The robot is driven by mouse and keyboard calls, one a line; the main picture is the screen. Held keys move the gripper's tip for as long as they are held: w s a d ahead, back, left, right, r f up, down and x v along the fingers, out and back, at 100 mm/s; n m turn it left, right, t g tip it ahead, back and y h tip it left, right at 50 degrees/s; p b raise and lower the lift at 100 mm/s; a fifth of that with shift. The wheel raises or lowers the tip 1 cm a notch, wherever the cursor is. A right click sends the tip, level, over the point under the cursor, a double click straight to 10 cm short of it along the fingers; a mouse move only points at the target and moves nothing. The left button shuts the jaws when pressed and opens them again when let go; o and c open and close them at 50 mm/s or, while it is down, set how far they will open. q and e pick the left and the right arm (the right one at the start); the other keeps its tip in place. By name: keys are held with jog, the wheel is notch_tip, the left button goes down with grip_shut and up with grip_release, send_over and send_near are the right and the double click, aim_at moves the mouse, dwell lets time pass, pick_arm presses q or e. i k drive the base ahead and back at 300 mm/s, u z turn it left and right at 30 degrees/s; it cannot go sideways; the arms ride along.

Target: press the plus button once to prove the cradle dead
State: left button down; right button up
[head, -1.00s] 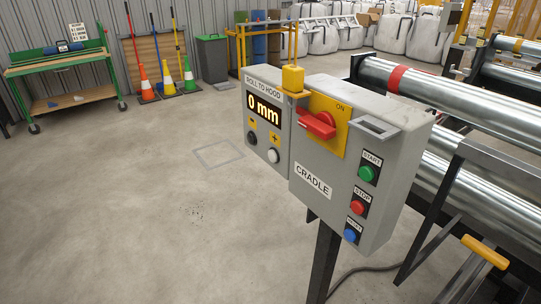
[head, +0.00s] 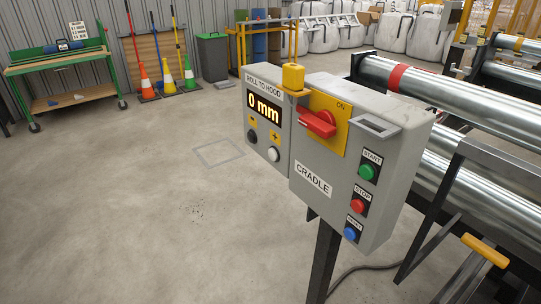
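The grey cradle control box (head: 318,215) stands on a dark post in the middle of the head view, labelled CRADLE. On its left part, a display (head: 264,107) reads 0 mm under the label ROLL TO HOOD. The plus button (head: 273,154) is a white round button below a yellow plus sign. A black minus button (head: 252,136) sits to its left. A red rotary switch handle (head: 318,123) sits on a yellow plate, near the word ON. Neither gripper is in view.
Green start (head: 366,172), red stop (head: 358,205) and blue reset (head: 350,233) buttons line the box's right side. Large metal rollers (head: 450,95) and a dark frame stand to the right. A workbench (head: 62,72) and cones are at the back left. The floor in front is clear.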

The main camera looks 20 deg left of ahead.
aim_at(272, 154)
jog(key=z, duration=1)
jog(key=i, duration=0.4)
jog(key=u, duration=1.1)
